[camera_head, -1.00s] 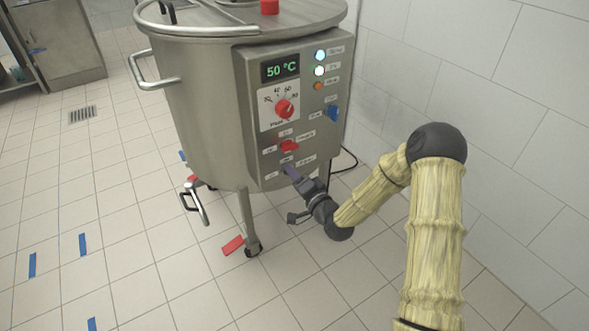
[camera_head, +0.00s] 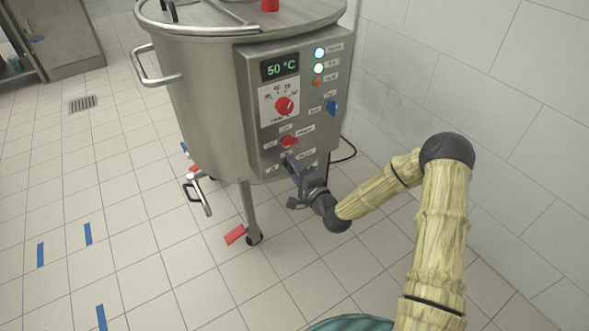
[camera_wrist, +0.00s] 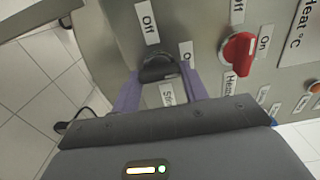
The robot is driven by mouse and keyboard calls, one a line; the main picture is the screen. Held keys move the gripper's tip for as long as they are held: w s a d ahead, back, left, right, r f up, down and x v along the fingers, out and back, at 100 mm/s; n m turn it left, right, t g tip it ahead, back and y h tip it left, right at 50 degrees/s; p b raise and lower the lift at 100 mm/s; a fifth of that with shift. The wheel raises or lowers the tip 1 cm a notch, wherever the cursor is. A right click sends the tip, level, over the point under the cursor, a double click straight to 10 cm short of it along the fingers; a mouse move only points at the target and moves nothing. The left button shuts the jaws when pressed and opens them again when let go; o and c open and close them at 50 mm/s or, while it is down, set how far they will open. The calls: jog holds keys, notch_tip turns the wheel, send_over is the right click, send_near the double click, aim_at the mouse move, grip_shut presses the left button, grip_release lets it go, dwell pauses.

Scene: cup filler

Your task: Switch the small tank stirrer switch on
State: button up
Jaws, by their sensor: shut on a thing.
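The small tank (camera_head: 205,100) is a steel vessel on legs with a grey control box (camera_head: 305,118) on its front. The stirrer switch is a dark knob (camera_wrist: 158,68) low on that panel, beside labels reading "Off" and a partly hidden "Sti…". My gripper (camera_wrist: 160,80) has its purple fingers on either side of the knob and is shut on it. In the head view my gripper (camera_head: 291,162) reaches the panel's lower part from the front right and hides most of the switch. Which way the knob points is hard to tell.
Just above sits the red heater switch (camera_head: 289,141), also in the wrist view (camera_wrist: 238,50). A red temperature dial (camera_head: 285,105), a blue switch (camera_head: 332,107), a display (camera_head: 280,67) reading 50 °C and lamps are higher. A tiled wall (camera_head: 470,90) stands right; open floor lies left.

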jog(key=shift+f, duration=0.1)
jog(key=o, duration=1)
jog(key=shift+d, duration=0.1)
jog(key=p+v, duration=0.4)
jog(key=v, duration=1.3)
jog(key=shift+s+d, duration=0.1)
jog(key=shift+s, duration=0.1)
